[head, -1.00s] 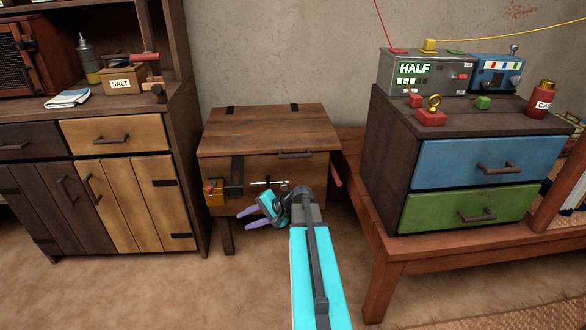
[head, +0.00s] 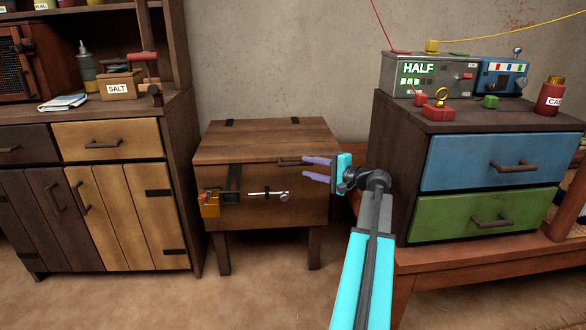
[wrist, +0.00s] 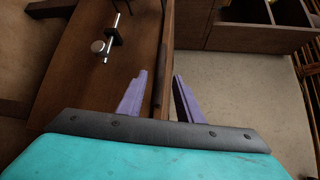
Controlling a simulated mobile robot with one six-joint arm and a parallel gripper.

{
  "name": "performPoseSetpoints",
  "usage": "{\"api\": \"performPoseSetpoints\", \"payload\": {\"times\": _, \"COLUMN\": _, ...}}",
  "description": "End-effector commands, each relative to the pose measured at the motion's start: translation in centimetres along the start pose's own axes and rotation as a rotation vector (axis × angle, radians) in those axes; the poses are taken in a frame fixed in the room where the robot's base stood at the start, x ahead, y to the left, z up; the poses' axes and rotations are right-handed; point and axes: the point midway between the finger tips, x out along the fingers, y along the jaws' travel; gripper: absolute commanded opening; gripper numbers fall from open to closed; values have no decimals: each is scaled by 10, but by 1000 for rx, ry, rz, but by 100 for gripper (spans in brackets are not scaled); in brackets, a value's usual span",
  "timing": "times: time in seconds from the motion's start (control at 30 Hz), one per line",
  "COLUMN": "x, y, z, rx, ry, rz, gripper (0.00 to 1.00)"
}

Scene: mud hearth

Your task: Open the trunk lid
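The wooden trunk (head: 262,215) stands on legs, and its lid (head: 265,142) is shut. A dark bar handle (head: 290,161) sits on the lid's front edge. A metal bolt (head: 268,195) and a dark hasp with a yellow lock-like box (head: 210,204) are on the trunk's front. My gripper (head: 303,168) is open, its purple fingers pointing left by the handle's right end. In the wrist view, the handle (wrist: 159,75) shows between or just beyond the spread fingers (wrist: 160,76); I cannot tell whether they touch it. The bolt (wrist: 108,42) lies left of them.
A cabinet (head: 110,205) stands close on the trunk's left. At right, a drawer chest (head: 410,190) with a blue and a green drawer stands on a low wooden bench (head: 460,262). Bare floor lies in front of the trunk.

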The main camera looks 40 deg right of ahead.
Motion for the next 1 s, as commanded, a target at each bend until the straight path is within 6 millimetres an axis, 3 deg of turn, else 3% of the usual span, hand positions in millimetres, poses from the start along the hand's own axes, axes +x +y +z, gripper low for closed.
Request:
{"api": "performPoseSetpoints", "payload": {"times": 0.37, "x": 6, "y": 1, "z": 0, "rx": -1, "ry": -1, "rz": 2, "gripper": 32}}
{"api": "performPoseSetpoints", "payload": {"times": 1.0, "x": 70, "y": 2, "z": -1, "rx": 0, "ry": 0, "rz": 2, "gripper": 32}}
